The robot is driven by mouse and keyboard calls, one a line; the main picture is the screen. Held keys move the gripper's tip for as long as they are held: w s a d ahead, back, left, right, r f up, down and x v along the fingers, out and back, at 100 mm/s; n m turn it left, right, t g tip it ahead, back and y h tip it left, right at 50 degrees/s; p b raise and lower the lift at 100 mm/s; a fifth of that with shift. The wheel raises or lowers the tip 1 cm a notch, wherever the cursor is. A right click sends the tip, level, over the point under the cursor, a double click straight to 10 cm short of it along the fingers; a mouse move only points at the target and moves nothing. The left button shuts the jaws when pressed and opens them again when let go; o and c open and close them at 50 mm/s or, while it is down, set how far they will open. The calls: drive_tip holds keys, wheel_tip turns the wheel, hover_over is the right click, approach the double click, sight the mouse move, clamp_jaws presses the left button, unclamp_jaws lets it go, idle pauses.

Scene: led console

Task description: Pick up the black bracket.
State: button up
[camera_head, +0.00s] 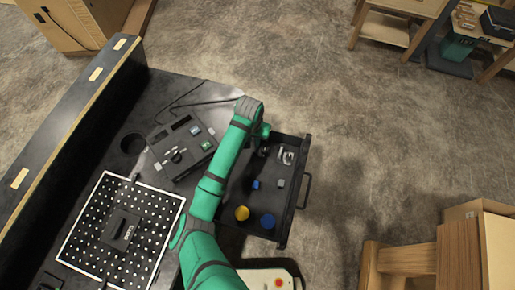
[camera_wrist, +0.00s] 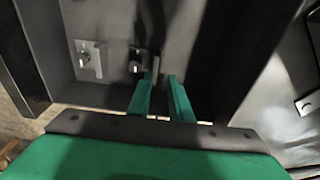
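My gripper (camera_wrist: 163,77) points down into the open drawer (camera_head: 295,208) in the wrist view. Its two green fingers are apart, with a gap and nothing clearly held between them. A small dark piece (camera_wrist: 136,65), which looks like the black bracket, lies on the drawer floor just left of the left fingertip. A dark upright part beside that fingertip is too shadowed to tell apart from it. In the head view my gripper (camera_head: 263,131) is over the drawer's far end, and the arm partly hides what is below it.
A grey bracket (camera_wrist: 91,60) lies left of the dark piece. Blue and grey pieces, a yellow round piece (camera_head: 242,213) and a blue round piece (camera_head: 267,221) lie nearer in the drawer. Drawer walls stand close around. A perforated board (camera_head: 81,212) and a console (camera_head: 181,147) are at left.

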sight(262, 149)
drive_tip(key=f, duration=0.4)
drive_tip(key=shift+w+d+f, duration=0.15)
drive_tip(key=shift+d+f, duration=0.1)
drive_tip(key=shift+f, duration=0.15)
drive_tip(key=shift+a+f, duration=0.15)
drive_tip(key=shift+f, duration=0.05)
clamp_jaws()
drive_tip(key=shift+r, duration=0.1)
